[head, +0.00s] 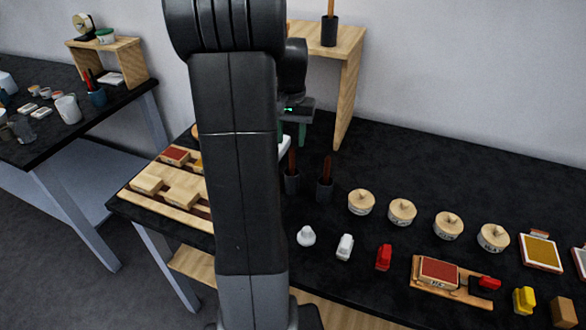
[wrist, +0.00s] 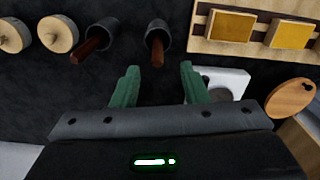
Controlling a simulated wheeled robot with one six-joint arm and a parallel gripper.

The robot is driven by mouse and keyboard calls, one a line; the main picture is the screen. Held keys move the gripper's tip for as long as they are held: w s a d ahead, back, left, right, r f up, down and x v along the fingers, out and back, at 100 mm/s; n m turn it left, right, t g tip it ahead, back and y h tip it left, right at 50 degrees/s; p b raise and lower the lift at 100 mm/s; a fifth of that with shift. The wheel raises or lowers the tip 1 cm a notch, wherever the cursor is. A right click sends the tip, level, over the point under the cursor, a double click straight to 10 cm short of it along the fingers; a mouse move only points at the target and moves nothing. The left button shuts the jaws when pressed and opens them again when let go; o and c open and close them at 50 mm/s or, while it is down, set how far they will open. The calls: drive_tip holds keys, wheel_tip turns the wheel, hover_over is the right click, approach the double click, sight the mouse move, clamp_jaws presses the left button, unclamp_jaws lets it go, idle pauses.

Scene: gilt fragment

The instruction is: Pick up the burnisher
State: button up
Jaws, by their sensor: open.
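Two dark cups hold brown-handled tools; I cannot tell which tool is the burnisher. In the wrist view one handle (wrist: 157,52) leans out of its cup (wrist: 158,30) and appears between my fingertips, ahead of them. The other handle (wrist: 90,50) leans out of a cup (wrist: 103,31) to its left. In the head view these handles (head: 292,160) and (head: 327,170) stand in their cups on the black bench. My gripper (wrist: 159,67) is open, its green fingers apart with nothing visibly held. In the head view my arm hides most of it.
A wooden rack (wrist: 224,46) holds yellow-topped blocks. Lidded round pots (head: 361,202) stand right of the cups. A wooden shelf (head: 346,90) rises behind.

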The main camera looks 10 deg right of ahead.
sight(292, 157)
drive_tip(key=shift+s+d+f+p, duration=0.1)
drive_tip(key=shift+f+p, duration=0.4)
drive_tip(key=shift+f, duration=3.05)
clamp_jaws()
